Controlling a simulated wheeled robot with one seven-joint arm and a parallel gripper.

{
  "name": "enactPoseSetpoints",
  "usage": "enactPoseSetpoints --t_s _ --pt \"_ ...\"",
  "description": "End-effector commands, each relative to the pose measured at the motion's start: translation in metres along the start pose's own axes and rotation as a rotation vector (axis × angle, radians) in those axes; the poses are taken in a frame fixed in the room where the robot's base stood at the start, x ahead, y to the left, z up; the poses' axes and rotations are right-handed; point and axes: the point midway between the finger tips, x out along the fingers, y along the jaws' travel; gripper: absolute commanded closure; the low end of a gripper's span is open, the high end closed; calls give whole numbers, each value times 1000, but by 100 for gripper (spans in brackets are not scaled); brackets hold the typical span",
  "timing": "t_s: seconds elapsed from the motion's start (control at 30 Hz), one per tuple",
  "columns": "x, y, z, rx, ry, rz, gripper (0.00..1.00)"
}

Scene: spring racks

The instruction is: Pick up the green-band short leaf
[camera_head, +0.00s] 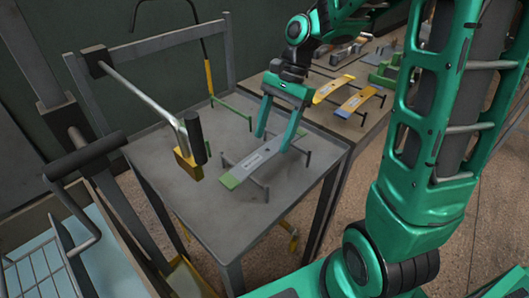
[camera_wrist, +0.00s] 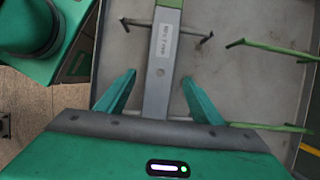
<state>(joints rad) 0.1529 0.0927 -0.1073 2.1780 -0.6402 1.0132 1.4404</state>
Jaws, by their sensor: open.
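The green-band short leaf (camera_head: 257,163) is a flat grey bar with a green end and a pale label. It rests on dark pegs above the grey table (camera_head: 190,208). In the wrist view the leaf (camera_wrist: 157,90) runs lengthwise between my fingers, its green band at the top edge. I cannot tell the exact height of the fingertips against the leaf.
Empty green pegs (camera_wrist: 270,47) stand right of the leaf in the wrist view. A metal bar with a yellow block (camera_head: 188,164) hangs over the table's left side. The table's front is clear.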

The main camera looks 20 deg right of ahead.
Motion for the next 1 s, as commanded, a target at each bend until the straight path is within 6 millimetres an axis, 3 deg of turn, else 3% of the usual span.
enactPoseSetpoints --t_s 0.2,0.5,0.73,0.8,1.0 --pt "27 1 2 -1 -1 2 39" --pt "30 0 1 -1 1 -1 39" --pt "30 0 1 0 0 -1 94" --pt "30 0 1 -1 1 -2 100" --pt "28 0 2 -2 1 -2 100"
